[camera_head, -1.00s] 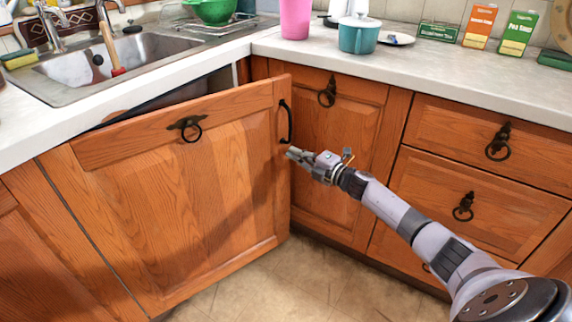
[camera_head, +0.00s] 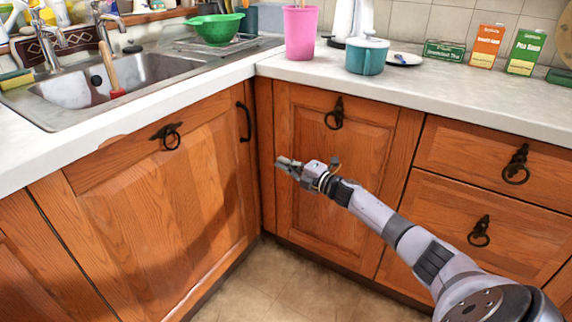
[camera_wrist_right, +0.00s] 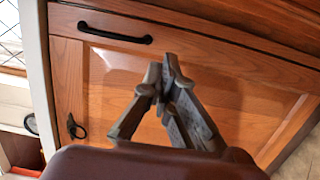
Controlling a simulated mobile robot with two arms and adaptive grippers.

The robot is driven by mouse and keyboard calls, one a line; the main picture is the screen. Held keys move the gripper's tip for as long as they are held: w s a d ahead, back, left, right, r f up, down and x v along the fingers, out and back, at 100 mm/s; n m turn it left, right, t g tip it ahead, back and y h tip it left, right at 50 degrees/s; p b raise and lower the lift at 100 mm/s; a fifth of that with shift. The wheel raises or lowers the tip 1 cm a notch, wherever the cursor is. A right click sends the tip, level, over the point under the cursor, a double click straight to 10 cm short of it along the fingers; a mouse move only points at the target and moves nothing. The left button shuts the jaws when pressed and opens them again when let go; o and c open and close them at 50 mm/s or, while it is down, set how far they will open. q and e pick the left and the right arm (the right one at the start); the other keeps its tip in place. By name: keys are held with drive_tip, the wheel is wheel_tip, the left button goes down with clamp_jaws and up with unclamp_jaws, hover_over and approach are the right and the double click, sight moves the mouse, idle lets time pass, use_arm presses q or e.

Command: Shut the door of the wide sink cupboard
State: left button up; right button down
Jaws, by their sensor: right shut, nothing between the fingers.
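The wide sink cupboard door (camera_head: 165,200) is orange-brown wood under the sink, at the left in the head view. It looks flush with the cabinet front, with no gap visible along its top. It has a dark ring pull (camera_head: 168,137) and a dark bar handle (camera_head: 245,122) near its right edge. My right gripper (camera_head: 281,163) is shut and empty, a little to the right of the door's right edge. In the right wrist view the shut fingers (camera_wrist_right: 167,72) point at the door panel (camera_wrist_right: 220,85), below the black bar handle (camera_wrist_right: 115,32). My left gripper is not in view.
A narrow cupboard (camera_head: 335,180) and drawers (camera_head: 490,160) stand behind and beside my right arm. The worktop (camera_head: 430,90) above holds a pink cup (camera_head: 299,32), a teal pot (camera_head: 367,55) and food boxes. The floor (camera_head: 270,285) in front is clear.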

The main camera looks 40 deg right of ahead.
drive_tip(key=shift+s, duration=0.15)
drive_tip(key=v, duration=1.1)
drive_tip(key=shift+s, duration=0.35)
